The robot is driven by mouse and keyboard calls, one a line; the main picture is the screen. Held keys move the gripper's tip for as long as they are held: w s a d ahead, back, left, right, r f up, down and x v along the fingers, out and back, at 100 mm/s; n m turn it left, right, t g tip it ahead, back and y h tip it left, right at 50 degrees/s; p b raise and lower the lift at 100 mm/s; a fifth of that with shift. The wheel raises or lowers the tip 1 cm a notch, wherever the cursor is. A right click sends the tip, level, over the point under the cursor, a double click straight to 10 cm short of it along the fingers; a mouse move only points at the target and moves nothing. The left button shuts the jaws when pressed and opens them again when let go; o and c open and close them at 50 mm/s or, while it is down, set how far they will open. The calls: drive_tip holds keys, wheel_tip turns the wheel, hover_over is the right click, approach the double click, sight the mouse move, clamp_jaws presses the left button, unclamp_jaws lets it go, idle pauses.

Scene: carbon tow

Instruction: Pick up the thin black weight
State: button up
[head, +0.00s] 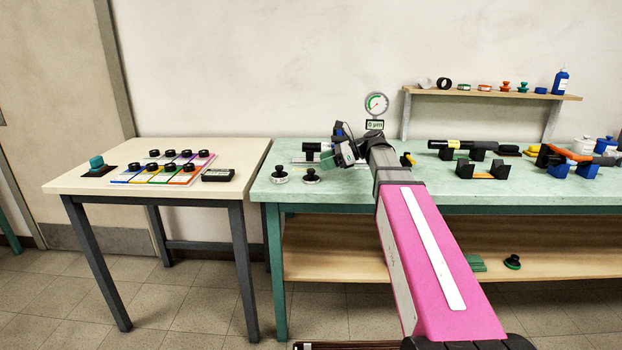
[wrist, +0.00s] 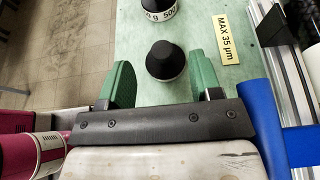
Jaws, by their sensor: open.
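Two black weights with pale bands stand upright on the green bench. One weight (head: 280,172) is nearer the left end, and the thinner-looking weight (head: 311,176) stands to its right. In the wrist view the nearer weight (wrist: 167,60) has a dark rounded knob and a pale lower rim. The other weight (wrist: 160,8) is cut by the top edge and its band reads "g 500". My gripper (wrist: 162,78) is open, with green fingers to either side of the nearer weight's line. It holds nothing. In the head view my gripper (head: 345,156) is right of both weights, partly hidden by my arm.
A "MAX 35 µm" label (wrist: 226,40) and a rail lie beside the weights. A dial gauge (head: 376,104) stands behind my arm. A cream table (head: 90,186) with colored cards and black rings is at left. Black V-blocks (head: 482,169) stand to the right.

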sight(306, 177)
drive_tip(key=shift+a+f, duration=0.9)
drive_tip(key=shift+f, duration=0.25)
drive_tip(key=shift+x, duration=2.8)
clamp_jaws()
